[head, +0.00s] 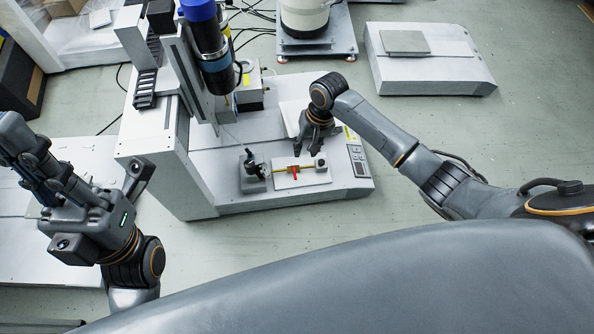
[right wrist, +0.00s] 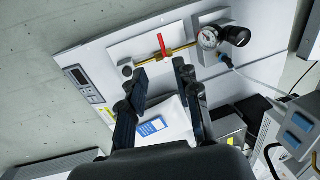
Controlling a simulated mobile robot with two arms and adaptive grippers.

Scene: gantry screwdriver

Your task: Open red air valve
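The red air valve (head: 294,171) is a small red handle on a brass pipe fitting, mounted on a white plate on the gantry machine's base. In the right wrist view the red handle (right wrist: 162,44) stands across the brass pipe (right wrist: 178,50), beside a round pressure gauge (right wrist: 208,39). My right gripper (head: 315,148) is just behind and above the valve, pointing down. In the right wrist view its two fingers (right wrist: 158,88) are spread apart with nothing between them, short of the valve. My left gripper (head: 45,190) is at the far left, away from the machine; its finger opening is unclear.
The gantry column with a blue-topped screwdriver unit (head: 208,45) stands left of the valve. A control panel (head: 357,160) is on the base's right side. A white bag with a blue label (right wrist: 152,127) lies near the fingers. A low grey box (head: 425,70) stands at the back right.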

